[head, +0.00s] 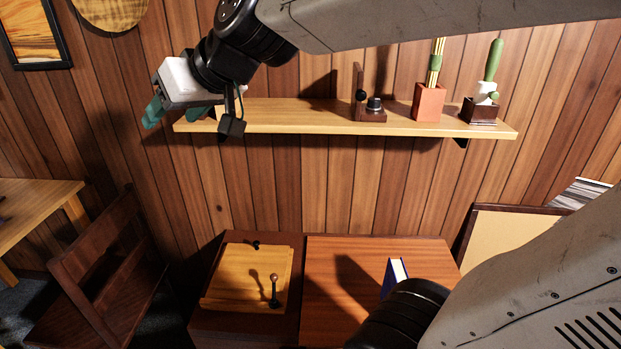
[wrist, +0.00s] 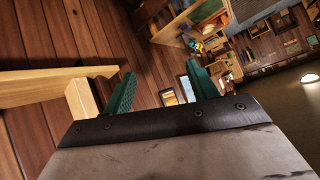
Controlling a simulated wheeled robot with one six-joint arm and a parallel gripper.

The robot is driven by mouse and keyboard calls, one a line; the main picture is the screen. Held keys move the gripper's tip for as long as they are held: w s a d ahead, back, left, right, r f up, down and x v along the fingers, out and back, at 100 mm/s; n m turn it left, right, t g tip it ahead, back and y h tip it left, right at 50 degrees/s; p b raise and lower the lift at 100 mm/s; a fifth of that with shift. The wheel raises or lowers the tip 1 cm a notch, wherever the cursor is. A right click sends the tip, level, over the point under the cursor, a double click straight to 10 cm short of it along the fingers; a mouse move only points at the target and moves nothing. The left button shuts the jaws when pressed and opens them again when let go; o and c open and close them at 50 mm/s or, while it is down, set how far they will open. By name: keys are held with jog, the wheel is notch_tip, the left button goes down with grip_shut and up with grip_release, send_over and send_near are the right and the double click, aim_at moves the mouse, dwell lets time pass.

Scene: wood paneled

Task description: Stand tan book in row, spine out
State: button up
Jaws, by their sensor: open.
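My gripper (head: 172,112) is open, with nothing visible between its green fingers. It is at the left end of the wall shelf (head: 290,117), by its edge. In the wrist view the two fingers (wrist: 160,78) stand apart. I cannot make out a tan book in either view. A blue-covered book (head: 397,268) with white pages stands on the reddish desk, partly hidden by my arm.
Below are a desk (head: 330,270), a wooden box top with a knobbed lever (head: 245,275), and a chair (head: 105,250). The shelf's left half looks clear.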

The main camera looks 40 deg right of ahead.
jog(key=s+d+f+m+g+h, duration=0.1)
jog(key=s+d+f+g, duration=0.3)
jog(key=s, duration=0.6)
jog(key=s+d+f+g+h, duration=0.3)
jog(key=s+d+f+g, duration=0.1)
jog(key=s+f, duration=0.5)
jog(key=shift+s+f+m, duration=0.2)
jog(key=shift+s+m, duration=0.2)
jog(key=shift+s, duration=0.75)
